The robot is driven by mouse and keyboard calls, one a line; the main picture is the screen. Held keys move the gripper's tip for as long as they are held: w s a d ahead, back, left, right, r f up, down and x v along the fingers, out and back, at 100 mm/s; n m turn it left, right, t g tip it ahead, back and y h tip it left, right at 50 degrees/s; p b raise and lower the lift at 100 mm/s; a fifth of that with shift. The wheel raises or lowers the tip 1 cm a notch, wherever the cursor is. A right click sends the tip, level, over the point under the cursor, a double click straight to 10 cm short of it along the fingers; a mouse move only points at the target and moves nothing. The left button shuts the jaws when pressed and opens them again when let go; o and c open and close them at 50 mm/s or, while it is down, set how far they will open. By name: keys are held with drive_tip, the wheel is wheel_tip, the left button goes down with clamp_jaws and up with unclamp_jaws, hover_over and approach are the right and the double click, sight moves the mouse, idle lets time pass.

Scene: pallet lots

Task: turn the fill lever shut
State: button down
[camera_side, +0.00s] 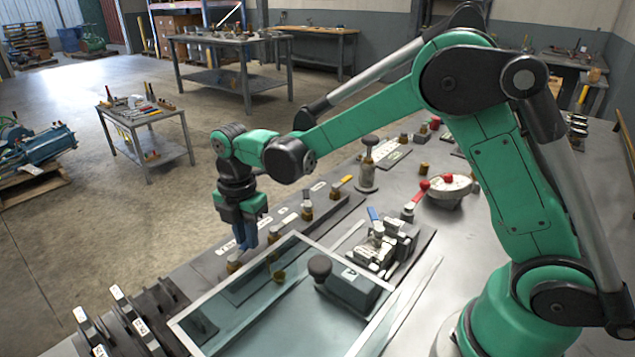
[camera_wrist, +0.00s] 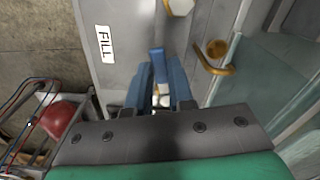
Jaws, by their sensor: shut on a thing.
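The FILL label (camera_wrist: 104,43) lies on the grey bench plate to the left of my gripper in the wrist view. My gripper (camera_wrist: 160,82) is shut on a narrow blue bar (camera_wrist: 157,58), which appears to be the fill lever's handle. A pale fitting shows between the fingers below the bar. In the side view my gripper (camera_side: 258,236) points down at the bench's left edge, beside a brass fitting (camera_side: 233,263) and a white label (camera_side: 226,248). The fingers hide most of the lever there, and its angle cannot be told.
A clear-walled box (camera_side: 300,238) stands close to the right of my gripper. A brass hook (camera_wrist: 214,62) sits near it in the wrist view. Behind are a yellow-handled valve (camera_side: 340,184), a blue-handled valve (camera_side: 374,216) and a red-handled valve (camera_side: 420,190). A cart (camera_side: 150,125) stands off the bench.

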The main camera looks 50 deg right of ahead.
drive_tip(key=m, duration=0.1)
drive_tip(key=s+m, duration=0.1)
drive_tip(key=m, duration=0.1)
drive_tip(key=c, duration=0.8)
unclamp_jaws()
